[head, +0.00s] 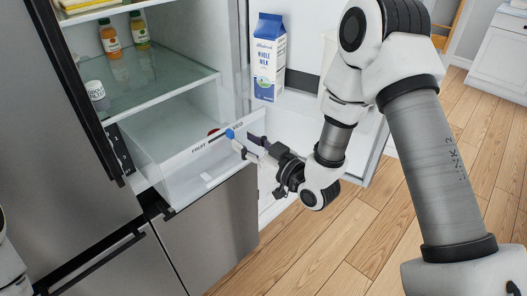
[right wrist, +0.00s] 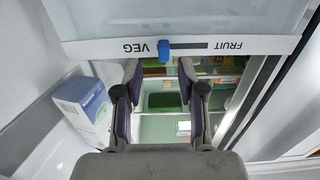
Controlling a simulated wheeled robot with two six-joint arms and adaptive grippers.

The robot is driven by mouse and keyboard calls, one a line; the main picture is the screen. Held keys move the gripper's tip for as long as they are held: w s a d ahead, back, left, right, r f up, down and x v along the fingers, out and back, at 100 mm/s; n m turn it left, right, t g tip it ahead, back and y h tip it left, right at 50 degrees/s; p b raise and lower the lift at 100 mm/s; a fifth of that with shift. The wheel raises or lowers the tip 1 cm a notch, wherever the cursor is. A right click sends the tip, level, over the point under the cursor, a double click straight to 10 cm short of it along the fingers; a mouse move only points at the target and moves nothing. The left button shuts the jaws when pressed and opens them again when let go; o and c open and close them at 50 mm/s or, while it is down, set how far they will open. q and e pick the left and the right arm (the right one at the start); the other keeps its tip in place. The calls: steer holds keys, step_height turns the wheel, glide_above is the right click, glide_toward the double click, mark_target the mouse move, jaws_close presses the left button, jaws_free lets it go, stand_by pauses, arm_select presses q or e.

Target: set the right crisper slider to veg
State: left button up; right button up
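The clear crisper drawer (head: 180,177) has a white front strip marked FRUIT and VEG. Its blue slider (head: 229,133) sits at the VEG end of the dark track. In the right wrist view the strip is upside down, and the blue slider (right wrist: 164,50) is beside VEG, with the bare track running towards FRUIT. My right gripper (head: 246,142) is in front of the strip near the slider. In the right wrist view its two fingers (right wrist: 160,75) are apart with nothing between them; the slider lies just beyond the tips, apparently clear of them. My left gripper is out of view.
A milk carton (head: 268,58) stands on the open fridge door's shelf, close to my right arm. Bottles (head: 110,40) and a white jar (head: 96,94) are on shelves above. Wooden floor (head: 320,250) is free at right.

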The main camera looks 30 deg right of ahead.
steer(key=v, duration=0.8)
steer(key=shift+s+d, duration=0.1)
steer(key=shift+d, duration=0.1)
steer(key=s+a+f+g+h, duration=0.1)
steer(key=s+a+f+g, duration=0.15)
steer(key=f, duration=0.55)
steer(key=s+a+f+g, duration=0.1)
steer(key=s+f+g, duration=0.3)
steer(key=f, duration=0.4)
steer(key=s+a+f+g+h, duration=0.1)
steer(key=s+f+g, duration=0.25)
steer(key=f, duration=0.45)
steer(key=s+d+f+m+g+h, duration=0.2)
steer(key=s+f+g, duration=0.1)
steer(key=s, duration=0.4)
steer(key=s+d+f+m+g+h, duration=0.2)
steer(key=s+d+f+g, duration=0.1)
steer(key=s, duration=0.4)
step_height(320, 180, down, 2)
steer(key=shift+s+f+g, duration=0.15)
steer(key=shift+s+g, duration=0.1)
steer(key=shift+g, duration=0.25)
